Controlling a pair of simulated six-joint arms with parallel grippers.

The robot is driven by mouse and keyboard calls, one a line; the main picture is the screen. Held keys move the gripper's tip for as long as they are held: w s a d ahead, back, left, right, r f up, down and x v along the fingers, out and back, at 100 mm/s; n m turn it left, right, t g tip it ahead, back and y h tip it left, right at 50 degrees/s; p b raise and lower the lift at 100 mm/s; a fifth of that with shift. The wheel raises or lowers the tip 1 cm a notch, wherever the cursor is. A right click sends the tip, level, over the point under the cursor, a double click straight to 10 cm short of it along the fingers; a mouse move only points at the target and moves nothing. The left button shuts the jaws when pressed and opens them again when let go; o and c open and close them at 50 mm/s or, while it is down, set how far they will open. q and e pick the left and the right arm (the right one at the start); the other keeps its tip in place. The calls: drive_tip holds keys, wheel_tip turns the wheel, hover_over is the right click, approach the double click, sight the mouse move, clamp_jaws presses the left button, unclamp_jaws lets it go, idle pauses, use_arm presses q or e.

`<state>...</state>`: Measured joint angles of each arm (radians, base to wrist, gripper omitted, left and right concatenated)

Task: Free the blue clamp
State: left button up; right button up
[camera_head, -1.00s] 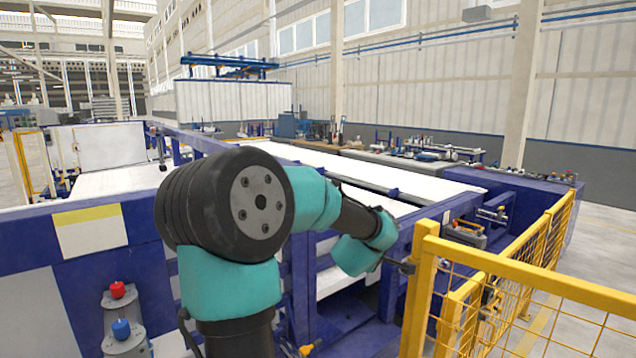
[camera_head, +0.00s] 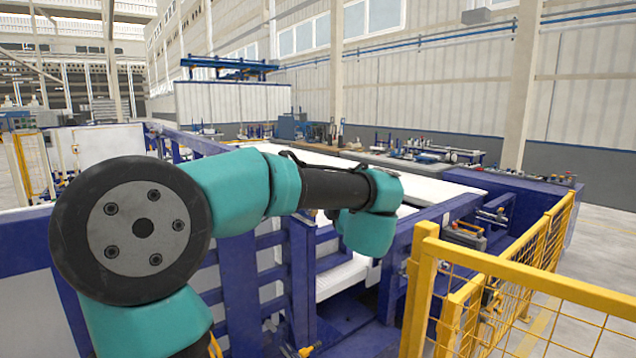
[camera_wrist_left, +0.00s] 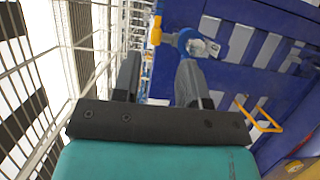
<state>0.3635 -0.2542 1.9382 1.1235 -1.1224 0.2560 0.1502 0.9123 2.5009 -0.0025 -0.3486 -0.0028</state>
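In the left wrist view, a bright blue clamp-like part (camera_wrist_left: 184,40) sits beside a short grey cylindrical piece, with a yellow fitting to its left; I take it to be the blue clamp. My left gripper (camera_wrist_left: 160,66) is open, its two dark fingers apart with nothing between them. The blue part lies beyond the fingertips, nearer the right finger, and looks apart from it. In the head view my left arm's teal and black links fill the lower left, and its gripper is hidden. My right gripper is in neither view.
A yellow mesh fence (camera_head: 520,285) stands at the right in the head view. Blue machine framing (camera_head: 240,275) with white panels stands behind my arm. A yellow wire bracket (camera_wrist_left: 262,118) shows right of my gripper in the left wrist view.

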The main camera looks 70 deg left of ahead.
use_arm(q)
drive_tip(key=shift+a, duration=0.1)
drive_tip(key=w+a, duration=0.1)
drive_tip(key=a, duration=0.4)
drive_tip(key=w+a, duration=0.1)
drive_tip(key=a, duration=1.1)
drive_tip(key=shift+w, duration=0.4)
drive_tip(key=shift+c, duration=0.4)
clamp_jaws()
